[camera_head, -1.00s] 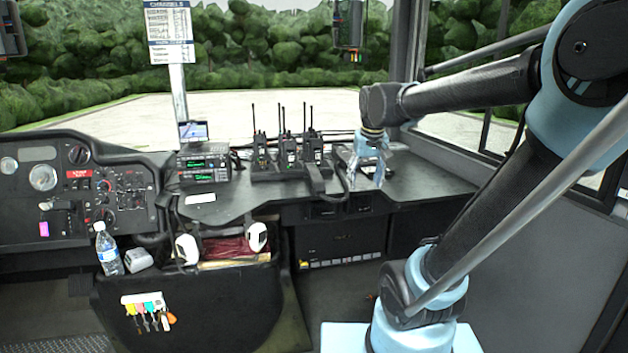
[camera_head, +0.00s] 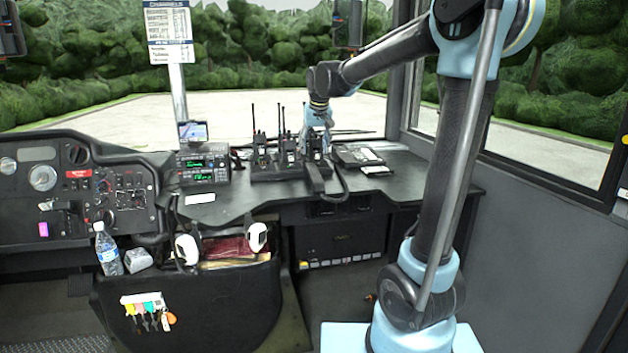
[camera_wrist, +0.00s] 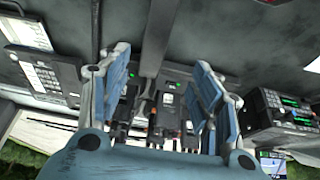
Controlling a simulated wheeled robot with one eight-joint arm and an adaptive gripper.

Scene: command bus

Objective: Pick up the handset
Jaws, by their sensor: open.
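The handset is a dark, long piece (camera_head: 317,178) lying on the counter in front of the rightmost radio, with a dark cord curling to its right. In the wrist view a dark bar that looks like the handset (camera_wrist: 157,40) runs up between and beyond my fingertips. My gripper (camera_head: 317,140) is over the radios at the back of the counter, partly blending with them. In the wrist view my gripper (camera_wrist: 163,65) is open, a finger on each side of the bar, with nothing clasped. Contact cannot be told.
Several upright radios (camera_head: 288,152) with antennas stand in chargers beside the handset. A lit radio unit (camera_head: 203,165) stands left. The counter front right is clear.

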